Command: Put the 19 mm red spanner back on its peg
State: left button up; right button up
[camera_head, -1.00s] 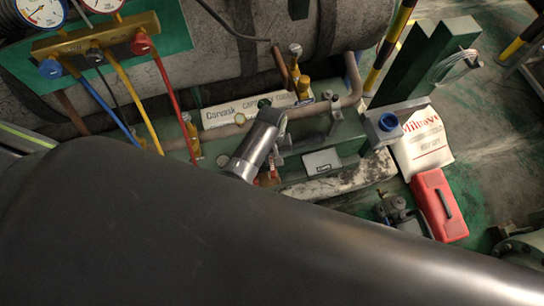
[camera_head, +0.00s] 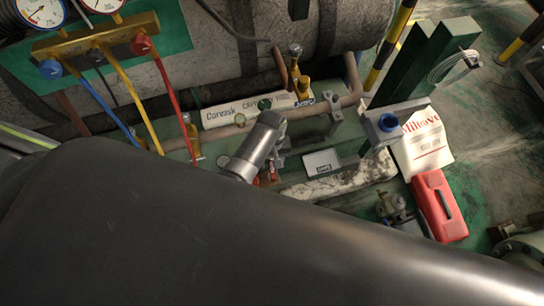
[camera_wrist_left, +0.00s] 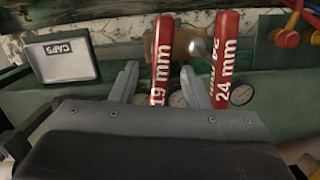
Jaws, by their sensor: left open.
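The 19 mm red spanner (camera_wrist_left: 160,62) shows in the left wrist view as an upright red handle with white lettering. My left gripper (camera_wrist_left: 158,80) is open, with one finger on each side of this handle; contact is not clear. The 24 mm red spanner (camera_wrist_left: 226,62) stands parallel to its right, outside the fingers. In the head view my left gripper (camera_head: 274,162) is over the green bench beside small red parts, too small to identify. I cannot make out the peg for certain. My right gripper is not in view.
A caps tray (camera_wrist_left: 66,62) lies left of the fingers; it also shows in the head view (camera_head: 322,162). Pipes with brass valves (camera_head: 301,85) run behind the gripper. A gauge manifold (camera_head: 97,42) with hoses is at upper left.

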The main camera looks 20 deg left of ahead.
pick_arm(q)
notch_tip(320, 180, up, 16)
jog(key=w+p, duration=0.2)
jog(key=p, duration=0.1)
jog(key=s+a+m+t+y, duration=0.1)
jog(key=s+a+t, duration=0.2)
jog(key=s+a, duration=0.75)
jog(key=s+a+r+m+t+y, duration=0.1)
jog(key=s+a+r+m+t, duration=0.15)
jog(key=s+a+r, duration=0.65)
notch_tip(320, 180, down, 23)
jog(key=g, duration=0.1)
jog(key=s+f+g, duration=0.1)
jog(key=s+f, duration=1.4)
jog(key=f, duration=0.3)
jog(key=shift+s+d+f+m+g, duration=0.15)
jog(key=shift+s+d+m+g, duration=0.05)
jog(key=shift+d+m+g, duration=0.2)
